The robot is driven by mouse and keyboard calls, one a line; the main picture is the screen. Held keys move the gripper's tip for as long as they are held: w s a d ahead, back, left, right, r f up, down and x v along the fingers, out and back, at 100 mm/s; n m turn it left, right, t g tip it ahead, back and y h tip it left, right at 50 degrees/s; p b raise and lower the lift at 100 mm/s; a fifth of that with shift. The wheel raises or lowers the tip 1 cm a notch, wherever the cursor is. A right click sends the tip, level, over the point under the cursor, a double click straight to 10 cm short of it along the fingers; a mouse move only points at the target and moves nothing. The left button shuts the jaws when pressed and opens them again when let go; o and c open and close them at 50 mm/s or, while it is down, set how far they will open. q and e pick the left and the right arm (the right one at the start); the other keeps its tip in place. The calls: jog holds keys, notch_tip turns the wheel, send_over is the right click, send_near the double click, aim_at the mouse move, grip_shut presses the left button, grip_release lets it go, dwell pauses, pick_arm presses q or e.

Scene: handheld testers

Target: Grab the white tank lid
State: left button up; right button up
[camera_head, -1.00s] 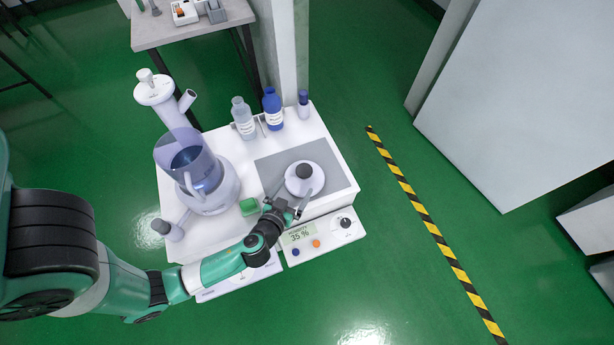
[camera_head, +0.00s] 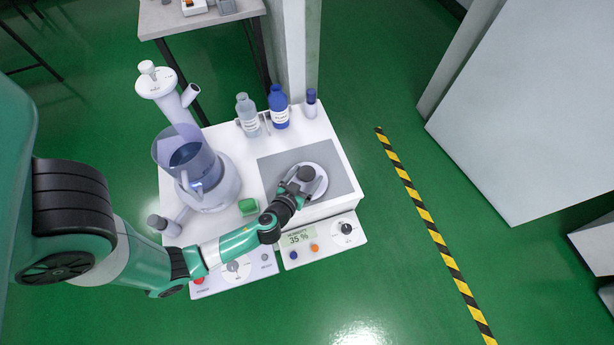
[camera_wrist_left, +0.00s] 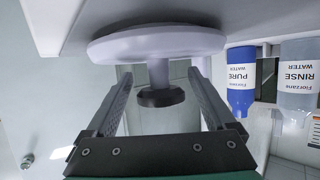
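The white tank lid (camera_head: 319,186) is a round white disc with a dark knob (camera_head: 306,173). It sits on the grey panel of the white bench, at the right side. My left gripper (camera_head: 298,183) is at the lid's near-left side, beside the knob. In the left wrist view, the lid (camera_wrist_left: 155,45) spans the top and its dark-tipped knob (camera_wrist_left: 160,97) lies between the two fingers of the gripper (camera_wrist_left: 160,78). The fingers are open, with gaps showing on both sides of the knob. My right gripper is not in view.
A clear tank (camera_head: 190,160) on a white base stands at the bench's left. A clear bottle (camera_head: 247,117), a blue bottle (camera_head: 279,106) and a small vial (camera_head: 310,103) stand along the back. A green block (camera_head: 248,207) lies close to my left arm. Control panels (camera_head: 318,240) line the front.

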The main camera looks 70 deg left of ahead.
pick_arm(q)
jog(key=shift+w+a+r, duration=0.1)
jog(key=shift+w+a, duration=0.15)
jog(key=c, duration=0.5)
jog(key=shift+s+d, duration=0.1)
jog(key=c, duration=0.7)
jog(key=shift+c, duration=0.5)
